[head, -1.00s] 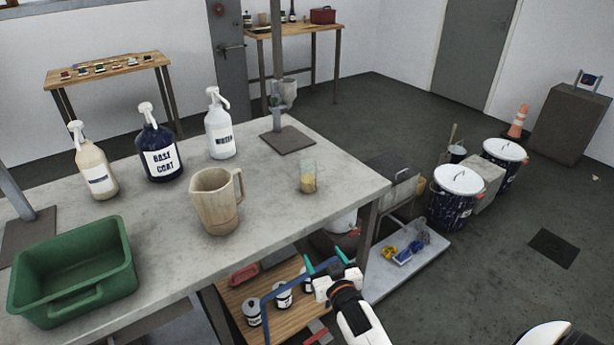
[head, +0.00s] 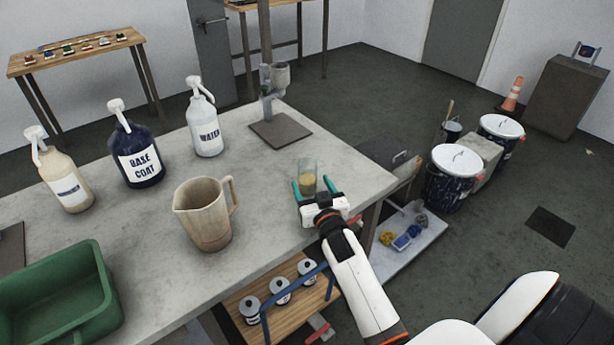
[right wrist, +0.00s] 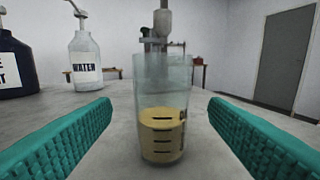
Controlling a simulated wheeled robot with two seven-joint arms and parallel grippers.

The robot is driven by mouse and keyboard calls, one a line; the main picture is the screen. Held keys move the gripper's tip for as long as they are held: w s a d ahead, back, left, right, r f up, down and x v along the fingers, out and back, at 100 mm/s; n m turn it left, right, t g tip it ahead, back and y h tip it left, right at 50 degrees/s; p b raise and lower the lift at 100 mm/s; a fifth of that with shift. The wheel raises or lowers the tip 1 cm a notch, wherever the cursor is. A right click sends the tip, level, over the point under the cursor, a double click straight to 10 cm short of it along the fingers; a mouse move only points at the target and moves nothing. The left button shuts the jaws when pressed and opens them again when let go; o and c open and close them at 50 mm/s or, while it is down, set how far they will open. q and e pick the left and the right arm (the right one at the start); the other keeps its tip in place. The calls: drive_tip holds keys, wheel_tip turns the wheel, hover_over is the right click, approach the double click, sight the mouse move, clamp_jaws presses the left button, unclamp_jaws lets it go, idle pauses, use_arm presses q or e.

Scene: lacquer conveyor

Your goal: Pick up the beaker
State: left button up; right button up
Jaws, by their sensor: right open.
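The beaker (head: 307,175) is clear glass with yellowish contents in its lower part. It stands upright on the grey table near its right end. My right gripper (head: 318,189) is open at the table's near edge, its teal fingers reaching toward the beaker. In the right wrist view the beaker (right wrist: 162,115) stands centred ahead, between the lines of the two open fingers (right wrist: 160,140), with a visible gap on each side. Dark measuring marks show on its front. My left gripper is not in view.
A beige jug (head: 205,215) stands left of the beaker. The water bottle (head: 205,120), base coat bottle (head: 136,150) and a cream bottle (head: 62,175) stand farther back. A stand with a flat base (head: 280,131) is behind the beaker. A green bin (head: 60,300) is front left.

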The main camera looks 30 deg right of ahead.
drive_tip(key=shift+w+d, duration=0.15)
drive_tip(key=shift+w, duration=0.4)
drive_tip(key=shift+w+f, duration=0.1)
drive_tip(key=shift+w, duration=0.15)
drive_tip(key=x, duration=0.4)
drive_tip(key=shift+w+d+f+p, duration=0.1)
drive_tip(key=shift+w+d+p, duration=0.1)
drive_tip(key=shift+p, duration=0.2)
drive_tip(key=shift+w+d+f, duration=0.1)
drive_tip(key=shift+w+d, duration=0.05)
drive_tip(key=shift+w, duration=0.25)
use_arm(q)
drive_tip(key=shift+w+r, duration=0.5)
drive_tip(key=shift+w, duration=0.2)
use_arm(e)
drive_tip(key=shift+s, duration=0.1)
drive_tip(key=c, duration=1.1)
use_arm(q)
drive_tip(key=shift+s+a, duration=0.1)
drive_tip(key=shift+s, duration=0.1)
